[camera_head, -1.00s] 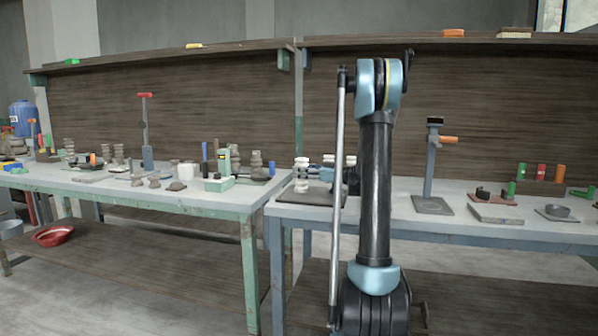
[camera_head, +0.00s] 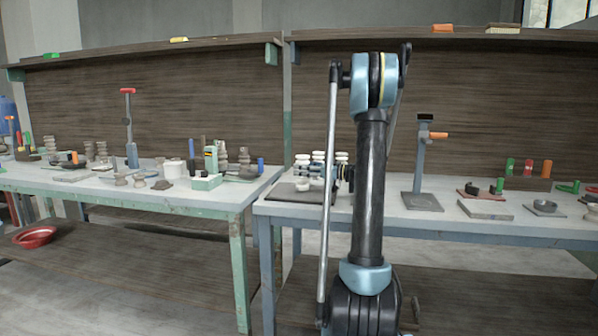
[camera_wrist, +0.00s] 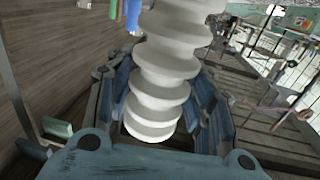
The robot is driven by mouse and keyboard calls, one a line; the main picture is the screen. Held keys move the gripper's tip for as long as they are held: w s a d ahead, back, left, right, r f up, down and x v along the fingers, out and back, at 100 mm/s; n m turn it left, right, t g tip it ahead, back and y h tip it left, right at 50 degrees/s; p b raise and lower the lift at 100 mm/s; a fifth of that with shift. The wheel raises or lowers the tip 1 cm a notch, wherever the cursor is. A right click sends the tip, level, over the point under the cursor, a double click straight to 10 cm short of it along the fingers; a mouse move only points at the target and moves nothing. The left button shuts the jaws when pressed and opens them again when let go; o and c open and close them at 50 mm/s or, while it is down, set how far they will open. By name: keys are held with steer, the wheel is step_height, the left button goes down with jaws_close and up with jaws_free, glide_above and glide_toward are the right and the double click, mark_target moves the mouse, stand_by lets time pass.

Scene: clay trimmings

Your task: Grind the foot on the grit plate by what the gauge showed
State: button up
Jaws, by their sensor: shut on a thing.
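In the wrist view, a white piece with stacked rounded ridges (camera_wrist: 160,85) stands tilted between the blue-grey fingers of my gripper (camera_wrist: 165,110). My gripper is shut on it; the top of the piece runs out of the picture. In the head view, my own arm mostly hides the gripper. A flat grey slab (camera_head: 485,209) lies on the right table; I cannot tell if it is the grit plate. A grey stand with an orange handle (camera_head: 424,165) rises to its left; I cannot tell if it is the gauge.
Several white ridged pieces (camera_head: 303,161) show by a dark board (camera_head: 290,194), partly behind my arm. The left table (camera_head: 130,192) carries many clay pieces and tools. A red bowl (camera_head: 35,237) lies on its lower shelf.

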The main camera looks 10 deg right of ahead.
steer(key=shift+s+d+f, duration=0.1)
steer(key=shift+d+f, duration=0.1)
steer(key=shift+d, duration=0.15)
steer(key=shift+s+d, duration=0.1)
steer(key=shift+d, duration=0.45)
steer(key=shift+s+d+r, duration=0.25)
steer(key=shift+s+d, duration=0.15)
steer(key=shift+d, duration=0.35)
steer(key=shift+d, duration=0.1)
steer(key=shift+v, duration=1.3)
steer(key=shift+x, duration=1.5)
steer(key=shift+f, duration=0.15)
steer(key=shift+x, duration=1)
steer(key=shift+s+a, duration=0.1)
steer(key=shift+a, duration=0.35)
